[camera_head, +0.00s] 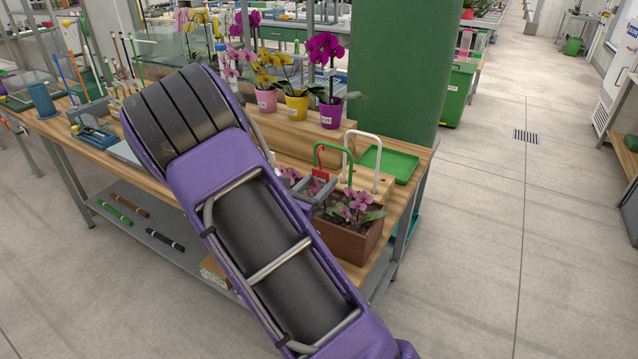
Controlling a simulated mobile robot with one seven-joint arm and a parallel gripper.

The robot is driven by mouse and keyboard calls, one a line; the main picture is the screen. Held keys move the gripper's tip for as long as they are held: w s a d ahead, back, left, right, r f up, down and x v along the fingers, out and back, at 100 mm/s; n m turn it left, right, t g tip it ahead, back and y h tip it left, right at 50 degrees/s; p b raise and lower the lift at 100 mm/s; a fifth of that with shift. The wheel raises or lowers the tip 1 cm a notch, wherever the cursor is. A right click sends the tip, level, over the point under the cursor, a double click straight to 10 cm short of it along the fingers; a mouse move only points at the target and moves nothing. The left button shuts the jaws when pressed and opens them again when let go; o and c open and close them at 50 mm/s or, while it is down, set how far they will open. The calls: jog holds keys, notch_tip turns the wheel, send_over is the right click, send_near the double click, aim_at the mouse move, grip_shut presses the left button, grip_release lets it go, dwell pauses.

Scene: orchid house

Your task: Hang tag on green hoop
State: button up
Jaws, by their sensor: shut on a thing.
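The red tag (320,174) is small and upright, just above the tips of my gripper (318,188). My gripper is grey, partly hidden behind my purple arm, and shut on the tag. The green hoop (334,145) stands on the bench, an upright arch with its curve at the top. The tag overlaps the lower part of the hoop's left leg in the picture. I cannot tell whether the tag touches the hoop or is around it. A taller white hoop (364,134) stands just behind and to the right.
A brown planter (345,242) with pink orchids stands in front of the hoops, close to my gripper. A green tray (402,164) lies at the right. Potted orchids in pink (267,101), yellow (297,107) and purple (331,115) pots stand behind on a wooden riser.

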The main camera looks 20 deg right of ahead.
jog(key=shift+w+d, duration=0.15)
jog(key=shift+d, duration=0.05)
jog(key=shift+w+d, duration=0.2)
jog(key=shift+d, duration=0.1)
jog(key=shift+w+d, duration=0.25)
dwell(0.6)
jog(key=shift+x, duration=0.9)
jog(key=shift+w+d+b, duration=0.2)
jog(key=shift+d+b, duration=0.1)
jog(key=shift+w+d, duration=0.45)
jog(key=shift+d, duration=0.15)
jog(key=shift+f, duration=0.15)
jog(key=shift+f+b, duration=0.8)
